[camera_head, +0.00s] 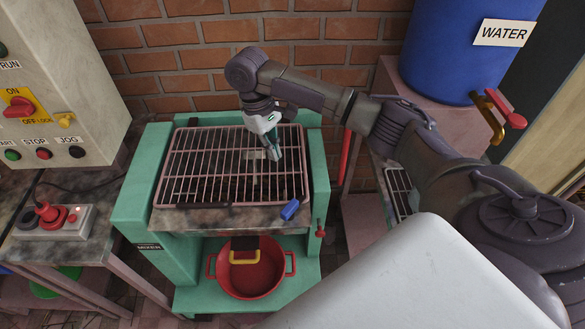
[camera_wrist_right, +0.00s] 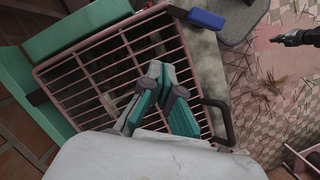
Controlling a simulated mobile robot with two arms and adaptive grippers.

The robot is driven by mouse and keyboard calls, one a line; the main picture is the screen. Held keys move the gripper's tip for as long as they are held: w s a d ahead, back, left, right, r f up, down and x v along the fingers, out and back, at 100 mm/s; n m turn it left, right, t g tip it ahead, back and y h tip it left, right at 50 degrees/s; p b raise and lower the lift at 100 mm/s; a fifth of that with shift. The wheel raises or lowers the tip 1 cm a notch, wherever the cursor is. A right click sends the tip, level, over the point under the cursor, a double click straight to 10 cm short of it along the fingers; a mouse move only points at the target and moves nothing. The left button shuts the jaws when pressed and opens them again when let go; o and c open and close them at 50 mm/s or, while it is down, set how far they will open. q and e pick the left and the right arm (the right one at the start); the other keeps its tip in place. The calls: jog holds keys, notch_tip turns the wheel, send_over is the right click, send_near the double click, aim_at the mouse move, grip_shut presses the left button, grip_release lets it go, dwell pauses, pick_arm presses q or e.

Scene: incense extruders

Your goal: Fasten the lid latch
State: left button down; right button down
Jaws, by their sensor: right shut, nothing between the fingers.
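The mixer's lid is a grille (camera_head: 205,150) with a pink frame, lying flat over the green mixer body (camera_head: 143,195). A blue latch (camera_head: 290,209) sits at its front right corner. The latch also shows at the top of the right wrist view (camera_wrist_right: 206,18), angled, and I cannot tell whether it is engaged. My right gripper (camera_head: 274,155) is shut and empty, pointing down over the right half of the grille, behind the latch and apart from it. Its closed fingers also show over the bars in the wrist view (camera_wrist_right: 160,75). My left gripper is not in view.
A red knob (camera_head: 320,229) is on the mixer's right front. The control box (camera_head: 70,90) is left, the blue water barrel (camera_head: 455,60) back right. A dark handle (camera_wrist_right: 222,118) edges the lid.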

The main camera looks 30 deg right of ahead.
aim_at(297, 195)
jog(key=p+x, duration=0.2)
jog(key=x, duration=0.7)
jog(key=shift+s+f, duration=0.1)
jog(key=shift+f, duration=0.15)
jog(key=s+p, duration=0.1)
jog(key=s+d, duration=0.1)
jog(key=shift+s+f+p, duration=0.25)
jog(key=shift+s+p, duration=0.15)
jog(key=shift+s+d, duration=0.2)
jog(key=shift+s, duration=0.35)
jog(key=shift+f, duration=0.1)
jog(key=shift+w, duration=0.1)
